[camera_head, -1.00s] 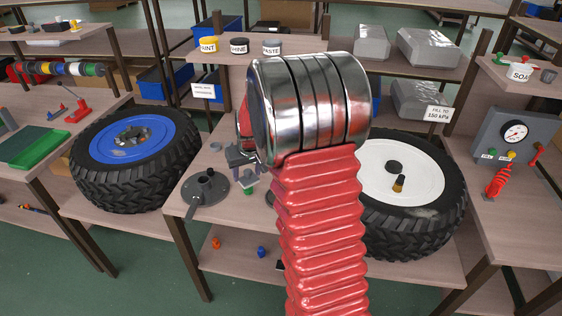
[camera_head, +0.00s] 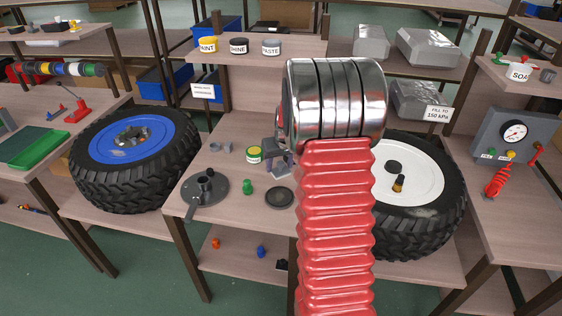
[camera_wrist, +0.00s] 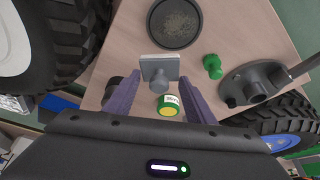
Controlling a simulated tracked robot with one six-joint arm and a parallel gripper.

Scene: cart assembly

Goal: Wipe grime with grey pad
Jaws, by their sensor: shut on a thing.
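My gripper (camera_wrist: 160,80) is shut on the grey pad (camera_wrist: 160,67), a square block with a round knob, held between two purple-grey fingers. In the head view my gripper (camera_head: 280,154) and the pad (camera_head: 282,173) are partly behind my red arm. The pad is over the table, beyond the dark round dish (camera_head: 279,197); that dish shows speckled inside in the wrist view (camera_wrist: 175,23). The white-rimmed wheel (camera_head: 410,160) lies to the right, with a dark hub cap and a small brush on it. A tan smudge (camera_head: 426,212) shows near its lower rim; I cannot tell if it is grime.
A green and yellow tin (camera_head: 254,154) stands left of my gripper. A green peg (camera_head: 248,187) and a dark grey lever stand (camera_head: 206,189) are further left. The blue-rimmed wheel (camera_head: 125,140) lies at left. A gauge panel (camera_head: 514,135) stands at right. Bare table lies near the front edge.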

